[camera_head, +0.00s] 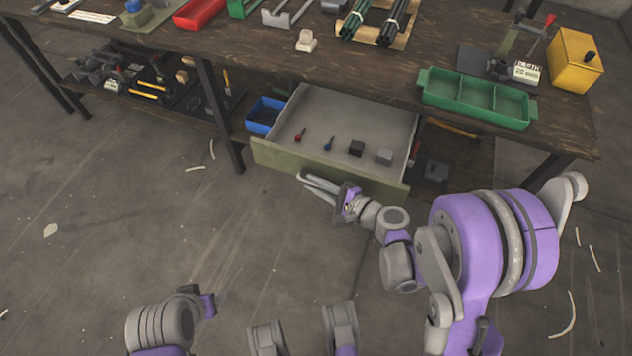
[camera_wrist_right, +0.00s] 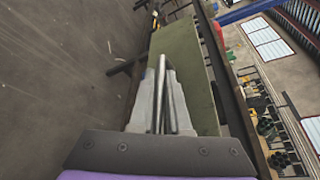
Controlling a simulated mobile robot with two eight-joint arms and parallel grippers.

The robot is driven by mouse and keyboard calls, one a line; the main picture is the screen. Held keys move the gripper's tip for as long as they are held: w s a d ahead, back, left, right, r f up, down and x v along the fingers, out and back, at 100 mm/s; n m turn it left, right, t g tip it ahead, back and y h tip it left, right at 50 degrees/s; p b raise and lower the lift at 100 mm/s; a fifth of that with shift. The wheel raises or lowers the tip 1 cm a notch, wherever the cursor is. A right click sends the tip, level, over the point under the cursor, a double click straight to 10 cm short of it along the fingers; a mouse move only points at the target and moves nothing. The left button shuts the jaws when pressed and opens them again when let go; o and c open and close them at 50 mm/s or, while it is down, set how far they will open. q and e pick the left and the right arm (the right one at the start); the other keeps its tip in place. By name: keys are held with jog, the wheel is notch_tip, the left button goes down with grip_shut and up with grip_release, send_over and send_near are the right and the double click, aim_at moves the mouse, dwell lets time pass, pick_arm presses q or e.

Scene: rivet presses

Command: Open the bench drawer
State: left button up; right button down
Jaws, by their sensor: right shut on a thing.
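The bench drawer (camera_head: 272,159) has a grey inside and an olive-green front, and it stands pulled well out from under the wooden workbench. My right gripper (camera_head: 318,186) is at the outside of its front panel, near the middle. In the right wrist view, its two fingers (camera_wrist_right: 166,90) are close together against the green drawer front (camera_wrist_right: 180,55). They are shut on the drawer handle, which the fingers largely hide. My left gripper (camera_head: 208,304) is low at the left, over the floor and away from the drawer; its fingers are not clear.
A green tray (camera_head: 476,98) and a yellow box (camera_head: 575,60) stand on the bench. A blue bin (camera_head: 264,115) sits left of the drawer. The floor in front is mostly clear.

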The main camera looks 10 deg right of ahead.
jog(key=c, duration=0.9)
grip_release()
jog(key=p+v, duration=0.1)
jog(key=v, duration=0.9)
jog(key=shift+s+d+r, duration=0.1)
jog(key=shift+s+d, duration=0.15)
jog(key=shift+s, duration=0.05)
